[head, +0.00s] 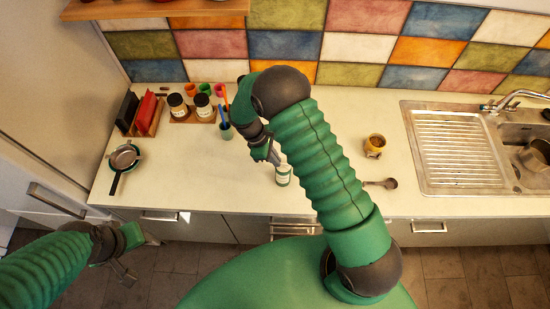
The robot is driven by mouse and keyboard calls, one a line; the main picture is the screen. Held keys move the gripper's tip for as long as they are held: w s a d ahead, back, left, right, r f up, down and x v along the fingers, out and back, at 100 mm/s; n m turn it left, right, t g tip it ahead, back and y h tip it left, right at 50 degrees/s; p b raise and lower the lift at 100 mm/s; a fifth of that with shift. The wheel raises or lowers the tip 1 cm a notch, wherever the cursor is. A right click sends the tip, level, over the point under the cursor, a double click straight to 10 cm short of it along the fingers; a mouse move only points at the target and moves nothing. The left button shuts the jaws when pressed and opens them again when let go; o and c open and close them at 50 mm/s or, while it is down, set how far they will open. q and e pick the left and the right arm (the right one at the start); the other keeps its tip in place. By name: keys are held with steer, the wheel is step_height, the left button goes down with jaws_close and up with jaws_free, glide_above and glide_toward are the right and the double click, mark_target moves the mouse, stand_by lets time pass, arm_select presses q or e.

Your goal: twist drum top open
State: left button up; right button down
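A small white and green drum (283,177) stands upright on the pale counter, left of my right forearm. My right gripper (273,157) reaches down from the upper left, with its fingertips close to the drum's top. I cannot tell whether they touch the top, or how far apart the fingers are. My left gripper (138,262) is at the lower left, over the floor in front of the counter, far from the drum. Its fingers look spread and empty.
A cup holding a blue utensil (225,131) stands just left of my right gripper. Jars (178,107), a red rack (146,112) and a pan (123,159) are further left. A yellow-brown pot (375,145), a spoon (381,184) and the sink (455,150) lie right of my forearm.

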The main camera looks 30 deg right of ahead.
steer(key=c, duration=1.5)
jaws_free()
steer(key=shift+c, duration=0.2)
steer(key=shift+r, duration=0.1)
step_height(320, 180, up, 6)
steer(key=p, duration=0.4)
